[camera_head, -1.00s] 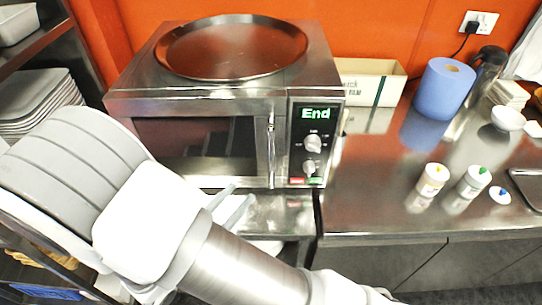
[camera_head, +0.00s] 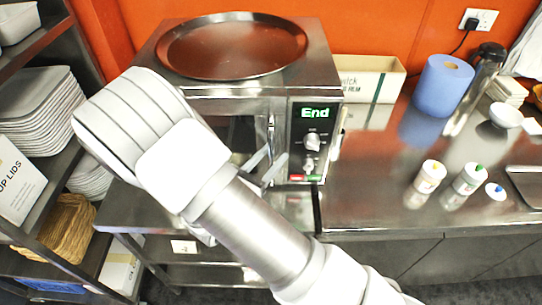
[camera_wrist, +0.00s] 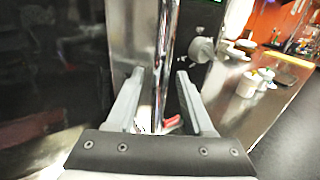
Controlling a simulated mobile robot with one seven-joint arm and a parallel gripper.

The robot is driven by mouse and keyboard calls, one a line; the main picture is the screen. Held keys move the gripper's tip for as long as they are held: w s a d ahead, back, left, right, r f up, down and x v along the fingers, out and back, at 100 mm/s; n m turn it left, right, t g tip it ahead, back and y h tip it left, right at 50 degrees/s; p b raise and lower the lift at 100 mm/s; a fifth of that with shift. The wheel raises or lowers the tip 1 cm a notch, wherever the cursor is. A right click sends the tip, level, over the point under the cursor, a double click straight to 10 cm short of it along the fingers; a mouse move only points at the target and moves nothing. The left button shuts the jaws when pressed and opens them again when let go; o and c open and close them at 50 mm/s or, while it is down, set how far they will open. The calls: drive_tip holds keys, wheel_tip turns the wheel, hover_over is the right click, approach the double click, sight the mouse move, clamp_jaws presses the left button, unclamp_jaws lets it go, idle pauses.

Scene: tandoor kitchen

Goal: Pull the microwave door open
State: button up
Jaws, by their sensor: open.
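The steel microwave (camera_head: 320,85) stands on the counter, its panel reading "End". Its door looks shut, but my arm hides most of the door front in the head view. The upright metal door handle (camera_head: 271,132) is at the door's right edge, beside the control panel. My gripper (camera_head: 272,160) is open at the lower part of the handle. In the wrist view, the two fingers of my gripper (camera_wrist: 160,75) point at the door, with the shiny handle (camera_wrist: 168,50) between them. Whether either finger touches it, I cannot tell.
A round tray (camera_head: 232,50) lies on top of the microwave. To its right are a cardboard box (camera_head: 365,75), a blue roll (camera_head: 442,88) and small shakers (camera_head: 428,178). A shelf rack with stacked trays (camera_head: 38,115) stands at the left.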

drive_tip(key=shift+c, duration=0.2)
clamp_jaws()
idle(1.1)
